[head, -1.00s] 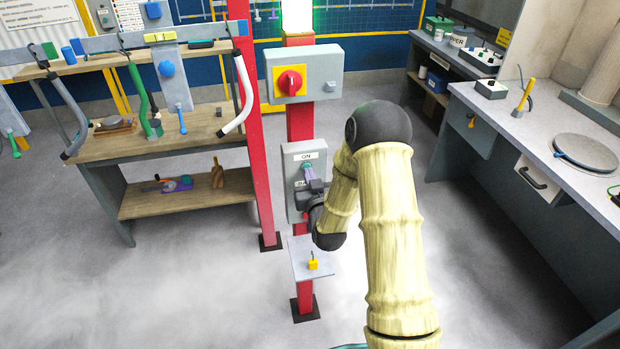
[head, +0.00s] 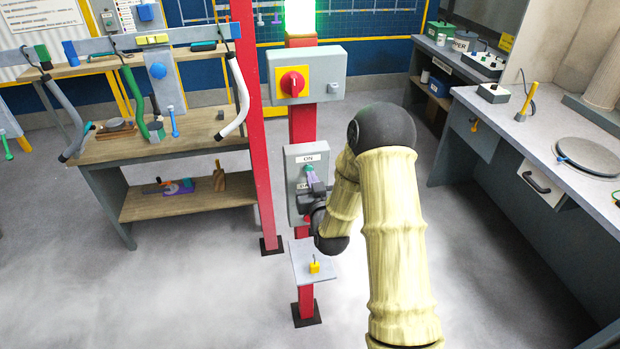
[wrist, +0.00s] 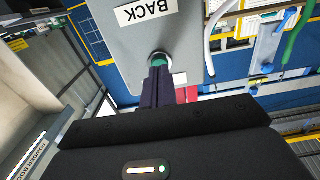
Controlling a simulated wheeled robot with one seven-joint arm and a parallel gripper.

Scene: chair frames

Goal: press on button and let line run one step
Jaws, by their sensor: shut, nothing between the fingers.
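A grey control box (head: 293,203) on a red post carries an ON label (head: 310,158) and a second label below it, partly hidden by my gripper. The wrist view shows the box upside down, with a BACK label (wrist: 146,11) and a round green-rimmed button (wrist: 160,58). My gripper (head: 309,176) is shut and empty. Its fingertips are at this button and cover most of it; I cannot tell how far it is pressed. The line is a grey overhead rail (head: 110,44) at left, with frame parts such as a white bent tube (head: 238,95) hanging from it.
A red rotary switch (head: 292,83) on a yellow plate sits above the control box. A lamp (head: 300,16) glows green above. A small shelf (head: 303,272) with a yellow piece stands below my gripper. A workbench (head: 545,125) runs along the right; the floor between is clear.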

